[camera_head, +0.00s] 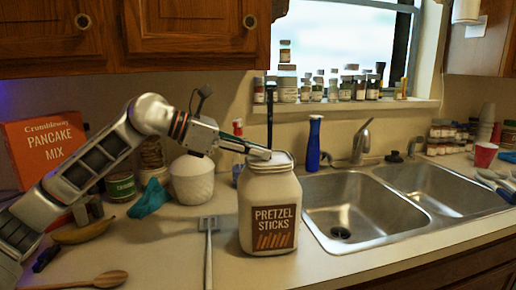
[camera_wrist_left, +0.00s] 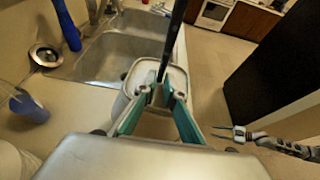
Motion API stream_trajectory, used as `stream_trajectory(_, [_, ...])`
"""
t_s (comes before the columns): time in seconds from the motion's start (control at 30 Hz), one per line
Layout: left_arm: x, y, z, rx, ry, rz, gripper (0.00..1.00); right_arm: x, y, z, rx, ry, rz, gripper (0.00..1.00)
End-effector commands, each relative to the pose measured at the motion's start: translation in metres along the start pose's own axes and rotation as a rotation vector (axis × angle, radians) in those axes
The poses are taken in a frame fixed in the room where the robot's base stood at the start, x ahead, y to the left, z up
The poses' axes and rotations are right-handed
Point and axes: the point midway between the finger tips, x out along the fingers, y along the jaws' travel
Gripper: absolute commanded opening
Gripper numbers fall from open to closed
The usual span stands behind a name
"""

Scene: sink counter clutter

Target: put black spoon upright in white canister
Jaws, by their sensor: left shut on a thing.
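The white canister (camera_head: 268,207), labelled PRETZEL STICKS, stands upright on the counter left of the sink. Its pale top also shows below the fingers in the left wrist view (camera_wrist_left: 179,77). My left gripper (camera_head: 264,154) is at the canister's top and is shut on the black spoon (camera_head: 270,108). The spoon stands about upright, its dark length rising above the fingers; it also shows in the left wrist view (camera_wrist_left: 174,38). Its lower end is hidden, so I cannot tell how far it is inside the canister. My right gripper (camera_wrist_left: 228,132) appears small, away from the canister, its two prongs apart.
A blue bottle (camera_head: 314,143) and faucet (camera_head: 361,142) stand behind the double sink (camera_head: 366,212). A white ribbed pot (camera_head: 191,181) is left of the canister. A grey utensil (camera_head: 208,245) and wooden spoon (camera_head: 98,280) lie in front. A pancake mix box (camera_head: 47,150) stands far left.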

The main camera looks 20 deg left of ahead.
Motion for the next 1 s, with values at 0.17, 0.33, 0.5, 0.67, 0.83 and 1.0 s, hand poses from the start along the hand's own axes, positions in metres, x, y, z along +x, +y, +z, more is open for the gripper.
stream_trajectory(0.17, [0.000, 0.000, -0.001, 0.000, -0.001, 0.000, 0.00, 0.000, 0.000, 0.000, -0.001, 0.000, 0.001, 0.27])
stream_trajectory(0.33, [0.000, 0.000, -0.001, 0.000, -0.001, 0.000, 0.15, 0.000, 0.001, -0.001, -0.001, 0.001, 0.001, 0.27])
stream_trajectory(0.5, [0.000, 0.000, -0.001, 0.000, 0.000, 0.000, 0.29, 0.000, 0.001, -0.001, 0.000, 0.001, 0.001, 0.27])
stream_trajectory(0.67, [0.000, 0.000, -0.001, -0.001, 0.000, 0.000, 0.29, 0.000, 0.001, -0.001, 0.000, 0.002, 0.001, 0.27])
stream_trajectory(0.83, [-0.006, 0.001, -0.001, -0.001, 0.000, 0.002, 0.29, 0.000, 0.000, -0.001, -0.001, 0.002, -0.002, 0.27])
stream_trajectory(1.0, [-0.032, 0.002, -0.001, -0.001, 0.000, 0.005, 0.29, 0.000, 0.000, -0.001, 0.000, 0.002, -0.001, 0.27])
